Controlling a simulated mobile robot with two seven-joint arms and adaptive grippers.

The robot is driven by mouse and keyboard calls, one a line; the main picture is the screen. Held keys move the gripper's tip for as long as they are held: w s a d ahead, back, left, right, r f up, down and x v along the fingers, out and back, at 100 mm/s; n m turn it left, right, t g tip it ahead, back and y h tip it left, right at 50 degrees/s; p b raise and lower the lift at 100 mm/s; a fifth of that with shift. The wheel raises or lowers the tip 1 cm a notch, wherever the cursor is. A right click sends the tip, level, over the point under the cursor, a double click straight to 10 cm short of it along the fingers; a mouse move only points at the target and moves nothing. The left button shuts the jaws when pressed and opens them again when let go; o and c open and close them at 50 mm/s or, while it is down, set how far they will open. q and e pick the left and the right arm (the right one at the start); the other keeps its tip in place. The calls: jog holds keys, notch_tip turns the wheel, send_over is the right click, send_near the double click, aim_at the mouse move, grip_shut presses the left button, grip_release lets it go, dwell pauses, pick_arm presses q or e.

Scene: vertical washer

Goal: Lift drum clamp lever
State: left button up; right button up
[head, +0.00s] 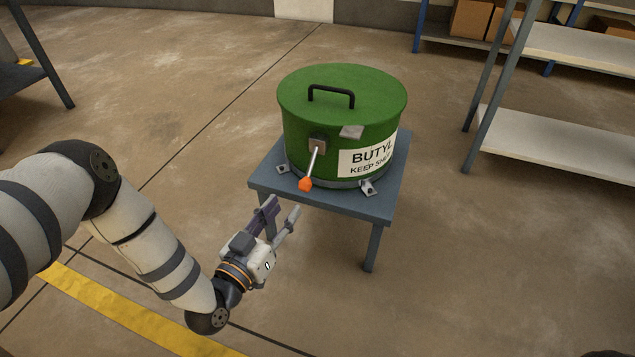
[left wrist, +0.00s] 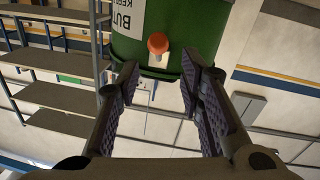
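A green drum (head: 340,110) with a black lid handle (head: 331,95) stands upright on a small grey-blue table (head: 345,203). The clamp lever (head: 313,162) is a metal rod on the drum's front, hanging down to an orange tip (head: 306,184). My left gripper (head: 281,212) is open and empty, below and in front of the lever, apart from it. In the left wrist view, which is upside down, the orange tip (left wrist: 158,43) shows beyond and between the open fingers (left wrist: 160,85). My right gripper is not in view.
Small metal brackets (head: 368,187) sit at the drum's base on the table. A shelf unit (head: 560,150) stands at the right and another dark table (head: 25,75) at the far left. The floor around the small table is clear.

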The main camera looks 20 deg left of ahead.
aim_at(302, 185)
pick_arm(q)
jog(key=w+b, duration=0.1)
jog(key=w, duration=0.2)
jog(key=w+d+b, duration=0.1)
jog(key=w, duration=0.2)
jog(key=w+b, duration=0.1)
jog(key=w, duration=0.3)
jog(key=shift+d+r+b, duration=0.15)
jog(key=shift+d+b, duration=0.2)
jog(key=shift+w+r, duration=0.15)
jog(key=shift+w, duration=0.45)
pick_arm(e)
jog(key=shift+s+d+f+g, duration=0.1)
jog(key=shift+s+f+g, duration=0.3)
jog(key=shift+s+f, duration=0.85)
pick_arm(q)
grip_shut()
jog(key=shift+d, duration=0.1)
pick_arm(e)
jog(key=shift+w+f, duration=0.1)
